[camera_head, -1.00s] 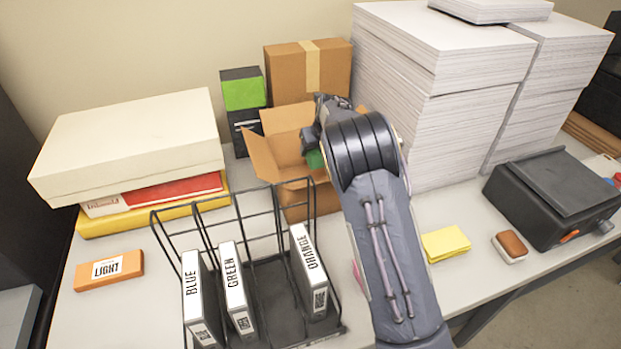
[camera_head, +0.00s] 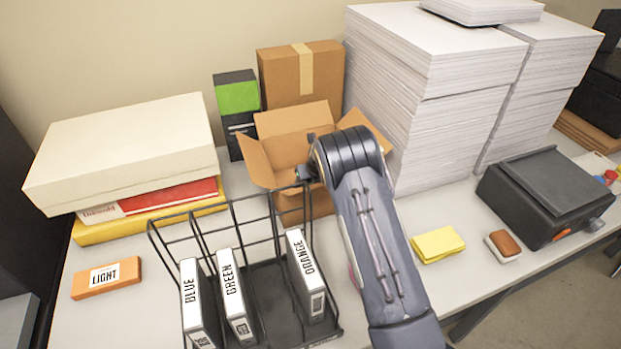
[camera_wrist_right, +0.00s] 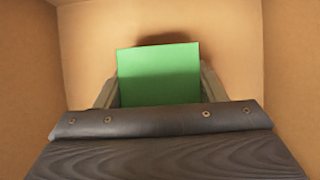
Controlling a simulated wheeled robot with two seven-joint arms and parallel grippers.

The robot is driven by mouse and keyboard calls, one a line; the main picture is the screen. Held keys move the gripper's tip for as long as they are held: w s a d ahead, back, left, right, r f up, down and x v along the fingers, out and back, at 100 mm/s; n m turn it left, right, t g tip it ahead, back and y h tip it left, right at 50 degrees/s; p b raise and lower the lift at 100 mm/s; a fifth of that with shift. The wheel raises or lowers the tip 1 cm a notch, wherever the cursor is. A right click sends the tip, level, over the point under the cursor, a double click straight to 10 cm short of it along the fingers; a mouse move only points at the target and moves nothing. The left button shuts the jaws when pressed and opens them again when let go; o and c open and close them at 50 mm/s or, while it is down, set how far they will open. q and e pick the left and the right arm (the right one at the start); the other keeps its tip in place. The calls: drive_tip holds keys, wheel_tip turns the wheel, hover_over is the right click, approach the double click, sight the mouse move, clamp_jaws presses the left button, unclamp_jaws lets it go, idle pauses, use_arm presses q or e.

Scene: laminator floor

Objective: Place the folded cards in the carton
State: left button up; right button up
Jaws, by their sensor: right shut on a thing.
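The open brown carton (camera_head: 290,148) stands behind the wire rack, flaps spread. My right arm reaches over it from the lower right. Its gripper is mostly hidden in the head view behind the arm and carton wall. In the right wrist view my right gripper (camera_wrist_right: 158,88) is shut on a green folded card (camera_wrist_right: 158,70), with cardboard walls around it and the carton floor (camera_wrist_right: 230,60) beyond. Whether the card touches the floor I cannot tell. A yellow stack of folded cards or paper (camera_head: 437,245) lies on the table right of my arm. My left gripper is out of view.
The wire rack (camera_head: 163,240) holds blue-, green- and orange-labelled binders in front of the carton. Tall paper stacks (camera_head: 430,130) stand right of it, a taped box (camera_head: 300,72) behind. Boxes (camera_head: 125,150) fill the left; a black device (camera_head: 545,195) stands right.

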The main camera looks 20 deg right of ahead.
drive_tip(key=o, duration=1.1)
drive_tip(key=shift+f, duration=0.1)
drive_tip(key=shift+o, duration=0.2)
drive_tip(key=b+v, duration=0.1)
drive_tip(key=v, duration=1.1)
drive_tip(key=shift+b, duration=0.4)
